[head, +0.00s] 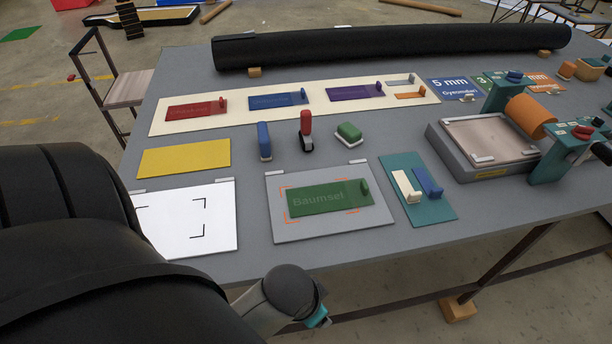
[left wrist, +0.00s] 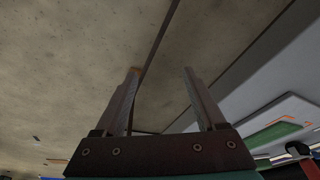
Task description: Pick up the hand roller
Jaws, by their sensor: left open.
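The hand roller (head: 306,130) has a red handle and a dark roller end. In the head view it stands on the grey table between a blue-handled tool (head: 264,141) and a green block (head: 348,132). My left arm comes in from the left in the head view, with its wrist low in front of the table edge; the fingers do not show there. In the left wrist view my left gripper (left wrist: 160,72) is open, with nothing between its two fingers. It points over the floor beside the table, apart from the roller. My right gripper is out of view.
A green "Baumsel" plate (head: 325,200) lies on a grey board in front of the roller. A white sheet (head: 185,222) and a yellow plate (head: 183,158) lie left. A long black roll (head: 390,46) spans the back. A press-like machine (head: 485,145) stands right.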

